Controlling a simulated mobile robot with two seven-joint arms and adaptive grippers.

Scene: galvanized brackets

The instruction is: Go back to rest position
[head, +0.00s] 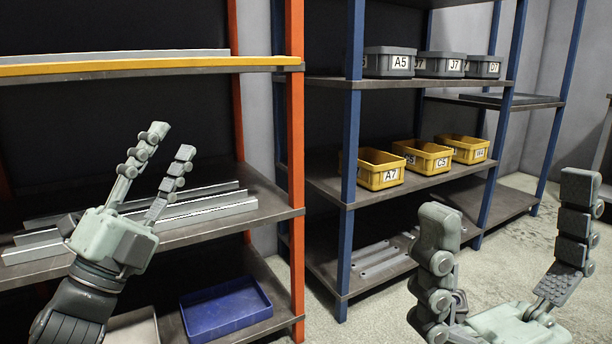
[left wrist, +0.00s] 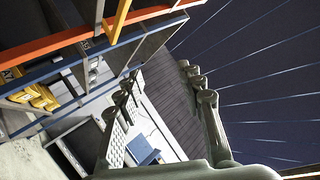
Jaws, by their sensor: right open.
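My left gripper (head: 171,140) is raised at the left in the head view, in front of the shelf with metal brackets. Its fingers are apart with nothing between them. In the left wrist view its fingers (left wrist: 158,80) also stand apart and empty. My right gripper (head: 510,200) is at the lower right in the head view, fingers wide apart and empty, in front of the open floor. No object is held by either one.
An orange-post rack holds galvanized brackets (head: 190,212) on its middle shelf and a blue bin (head: 226,312) below. A blue-post rack holds yellow bins (head: 381,169) and grey bins (head: 389,62), with metal parts lower down. Concrete floor (head: 380,318) lies between the racks and my right gripper.

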